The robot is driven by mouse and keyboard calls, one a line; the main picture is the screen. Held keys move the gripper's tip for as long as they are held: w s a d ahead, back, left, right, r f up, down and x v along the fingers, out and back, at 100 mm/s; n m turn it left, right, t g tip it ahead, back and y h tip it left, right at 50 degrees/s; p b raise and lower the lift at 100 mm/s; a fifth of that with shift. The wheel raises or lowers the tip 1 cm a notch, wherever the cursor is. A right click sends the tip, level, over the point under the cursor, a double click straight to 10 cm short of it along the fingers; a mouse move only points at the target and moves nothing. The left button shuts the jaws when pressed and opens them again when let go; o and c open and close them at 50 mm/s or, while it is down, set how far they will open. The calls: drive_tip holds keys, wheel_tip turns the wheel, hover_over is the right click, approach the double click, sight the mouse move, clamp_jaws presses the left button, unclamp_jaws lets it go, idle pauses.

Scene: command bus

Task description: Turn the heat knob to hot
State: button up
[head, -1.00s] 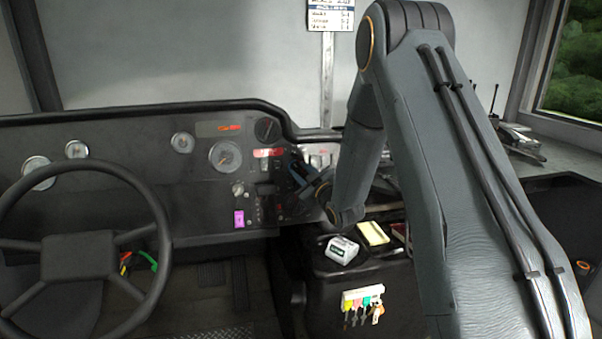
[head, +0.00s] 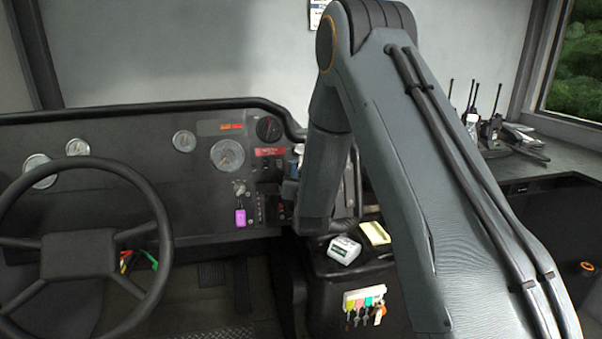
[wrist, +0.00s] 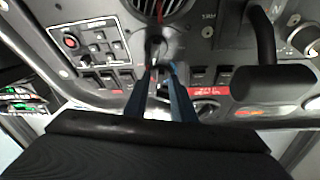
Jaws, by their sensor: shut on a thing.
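My gripper (wrist: 161,68) reaches up to the dashboard panel in the wrist view, its two blue fingers close together. They are shut on a small dark knob (wrist: 156,46) just below a round vent. I take it for the heat knob, but no label on it is readable and its pointing direction cannot be told. In the head view my gripper (head: 290,190) is a small blue patch at the panel's right end, mostly hidden behind my arm, and the held knob is hidden.
Left of the fingers in the wrist view is a switch box with a red button (wrist: 71,42). A thick black handle (wrist: 270,84) sticks out at right. The head view shows the steering wheel (head: 80,248), a pink tag (head: 240,217) and a white box (head: 343,250).

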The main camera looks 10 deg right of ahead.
drive_tip(key=m, duration=0.2)
drive_tip(key=m+h, duration=0.1)
drive_tip(key=m, duration=0.1)
drive_tip(key=m+g+h, duration=0.1)
drive_tip(key=m, duration=0.1)
drive_tip(key=shift+a+r, duration=0.15)
drive_tip(key=shift+a, duration=0.2)
clamp_jaws()
drive_tip(key=m, duration=0.1)
drive_tip(key=m+g+h, duration=0.1)
drive_tip(key=m, duration=0.1)
drive_tip(key=m+g+h+p, duration=0.1)
drive_tip(key=m, duration=0.1)
drive_tip(key=shift+w+r, duration=0.1)
drive_tip(key=shift+r, duration=0.2)
drive_tip(key=m, duration=0.1)
drive_tip(key=m+g, duration=0.1)
drive_tip(key=m, duration=0.3)
drive_tip(key=shift+w+a+r+g+p, duration=0.15)
drive_tip(key=shift+r+g+p, duration=0.1)
drive_tip(key=shift+g+p, duration=0.15)
drive_tip(key=shift+r+m+g+p, duration=0.15)
drive_tip(key=shift+m+g, duration=0.3)
drive_tip(key=shift+m, duration=0.6)
drive_tip(key=shift+m+g+p, duration=0.2)
drive_tip(key=shift+m+g, duration=0.25)
drive_tip(key=shift+m, duration=0.6)
drive_tip(key=o, duration=0.7)
unclamp_jaws()
drive_tip(key=shift+d, duration=0.25)
